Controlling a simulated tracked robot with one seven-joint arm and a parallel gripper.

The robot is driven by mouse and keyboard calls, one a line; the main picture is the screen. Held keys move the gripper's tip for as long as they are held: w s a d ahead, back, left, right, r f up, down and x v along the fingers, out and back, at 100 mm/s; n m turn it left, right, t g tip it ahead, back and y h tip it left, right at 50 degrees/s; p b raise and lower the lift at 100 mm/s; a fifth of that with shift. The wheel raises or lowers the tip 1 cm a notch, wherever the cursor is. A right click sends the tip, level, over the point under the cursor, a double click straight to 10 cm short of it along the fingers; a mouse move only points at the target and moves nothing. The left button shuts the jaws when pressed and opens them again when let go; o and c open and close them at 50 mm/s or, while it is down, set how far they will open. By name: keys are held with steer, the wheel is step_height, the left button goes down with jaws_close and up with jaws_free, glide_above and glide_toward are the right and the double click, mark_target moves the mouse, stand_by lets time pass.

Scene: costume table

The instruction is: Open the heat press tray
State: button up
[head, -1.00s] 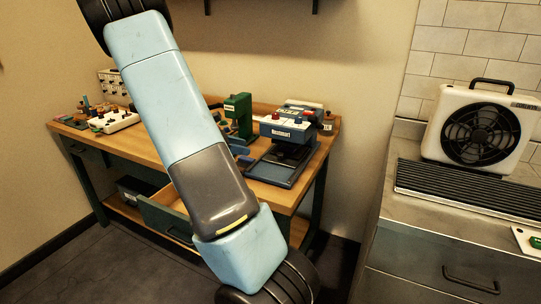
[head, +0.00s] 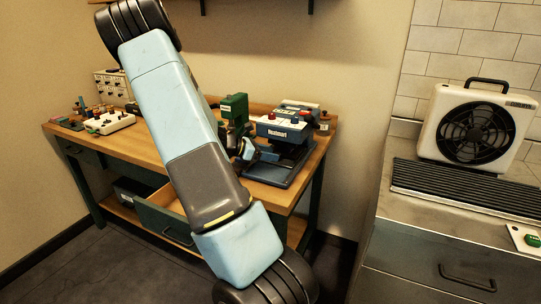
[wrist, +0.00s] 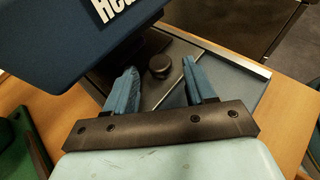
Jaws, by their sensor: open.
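The heat press (head: 283,130) is blue with a white label and stands at the right end of the wooden bench. Its flat blue-grey tray (head: 268,173) lies low under the raised upper body. In the wrist view the tray (wrist: 238,80) carries a round black knob (wrist: 160,65). My gripper (wrist: 159,68) is open, its two blue fingers on either side of the knob, with a visible gap to each. I cannot tell how deep the fingertips reach around it.
A green press (head: 234,107) stands just left of the heat press. An open drawer (head: 165,222) sticks out below the bench top. The press's overhanging upper body (wrist: 70,40) is close to my gripper's left. A counter with a fan (head: 478,130) stands at the right.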

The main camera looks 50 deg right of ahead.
steer(key=shift+s+d+f, duration=0.25)
steer(key=shift+s+d, duration=0.05)
steer(key=shift+d, duration=0.2)
steer(key=shift+c, duration=0.3)
jaws_close()
